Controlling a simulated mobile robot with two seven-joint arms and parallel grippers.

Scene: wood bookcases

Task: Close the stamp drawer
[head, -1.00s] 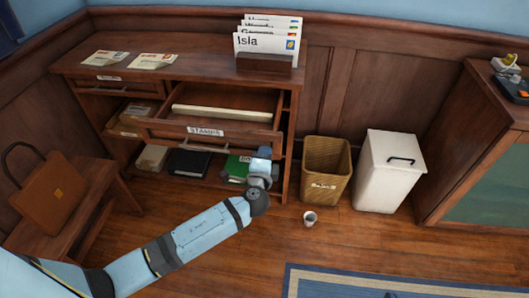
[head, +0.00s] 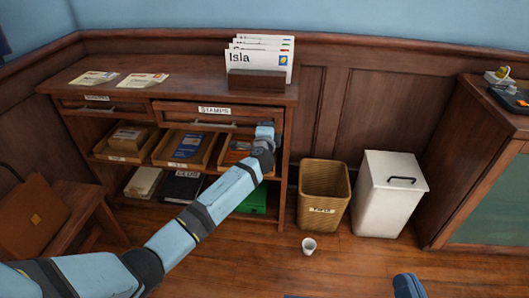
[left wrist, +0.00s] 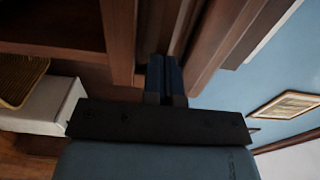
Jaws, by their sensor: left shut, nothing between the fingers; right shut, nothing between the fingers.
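The stamp drawer (head: 185,117), labelled STAMPS, is under the right part of the wooden desk top. Its front looks flush, or nearly flush, with the desk, and its inside is hidden. My left gripper (head: 266,130) is shut and empty at the right end of the drawer front. I cannot tell whether it touches the front. In the left wrist view, its two dark blue fingers (left wrist: 165,75) are together against brown wood. My right gripper (head: 408,284) is shut at the bottom edge of the head view, far from the drawer.
A wicker basket (head: 324,190), a white bin (head: 388,195) and a small cup (head: 309,246) stand on the floor to the right. A letter rack (head: 255,80) and papers are on top. Open trays (head: 187,148) sit below the drawer. A bench with a bag (head: 35,218) is left.

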